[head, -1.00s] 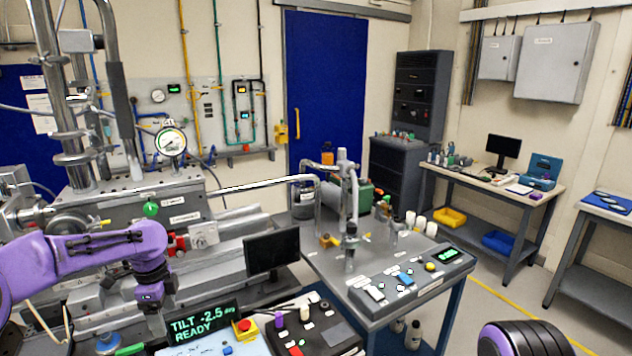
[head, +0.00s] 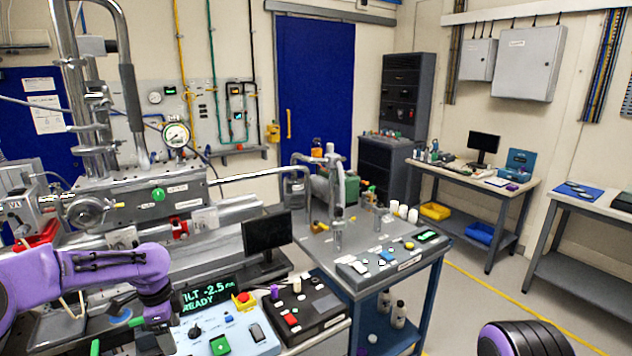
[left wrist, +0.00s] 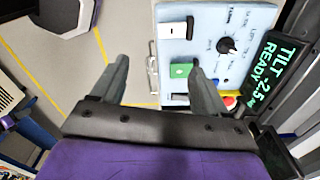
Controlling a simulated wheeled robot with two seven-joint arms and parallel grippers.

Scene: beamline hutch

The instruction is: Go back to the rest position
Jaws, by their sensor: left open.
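My left gripper (left wrist: 154,78) is open, with nothing between its two fingers in the left wrist view. In the head view my purple left arm comes in from the left, and the gripper (head: 153,338) hangs at the lower left by the light-blue control panel (head: 207,326). In the left wrist view the panel (left wrist: 208,55) lies beyond the fingers, with a green button (left wrist: 182,70) between them and a black knob (left wrist: 228,46) to the right. I cannot tell whether a finger touches it. My right gripper is not in view.
A display (head: 208,292) reads TILT -2.5, READY. A grey table (head: 312,250) is at the centre. Open floor (head: 480,300) lies right of it.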

